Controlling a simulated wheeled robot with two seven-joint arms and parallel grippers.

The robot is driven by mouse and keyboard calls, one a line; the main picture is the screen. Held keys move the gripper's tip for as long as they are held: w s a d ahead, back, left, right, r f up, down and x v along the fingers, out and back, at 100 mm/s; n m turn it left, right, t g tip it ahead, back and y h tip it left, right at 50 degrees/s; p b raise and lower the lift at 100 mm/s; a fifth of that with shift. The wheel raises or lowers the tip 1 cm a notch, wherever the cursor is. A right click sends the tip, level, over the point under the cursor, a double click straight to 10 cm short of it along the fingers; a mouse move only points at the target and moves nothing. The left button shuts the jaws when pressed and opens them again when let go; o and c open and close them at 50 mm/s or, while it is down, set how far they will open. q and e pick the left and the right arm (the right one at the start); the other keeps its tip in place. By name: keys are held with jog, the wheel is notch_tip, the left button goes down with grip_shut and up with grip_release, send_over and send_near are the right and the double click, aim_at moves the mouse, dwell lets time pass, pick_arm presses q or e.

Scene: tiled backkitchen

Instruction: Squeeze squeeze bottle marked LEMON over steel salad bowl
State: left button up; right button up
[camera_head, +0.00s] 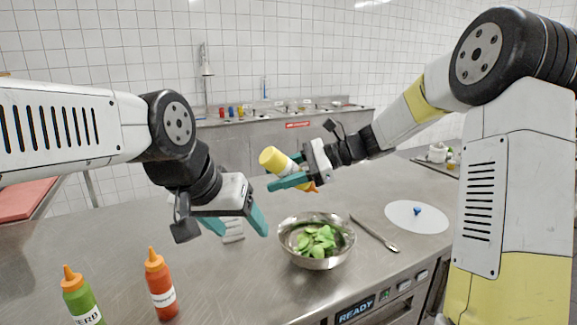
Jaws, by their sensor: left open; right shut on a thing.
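A yellow squeeze bottle (274,160) is held in the air by my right gripper (285,173), which is shut on it. The bottle is tipped over, with its orange nozzle pointing down and to the right. No lettering on it can be read from here. The steel salad bowl (287,244) stands upright on the counter with green leaves (316,240) inside. In the picture the bottle is above the bowl, apart from it. My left gripper (238,230) is open and empty, left of the bowl.
A green bottle (80,300) and a red bottle (160,285) stand at the front left of the steel counter (115,240). A spoon (375,233) and a white round board (400,222) with a small blue thing lie right of the bowl.

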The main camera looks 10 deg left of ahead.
jog(key=shift+w+f, duration=0.1)
jog(key=shift+w, duration=0.15)
notch_tip(320, 180, down, 8)
dwell(0.4)
dwell(0.3)
jog(key=shift+o, duration=1.2)
jog(key=c, duration=0.6)
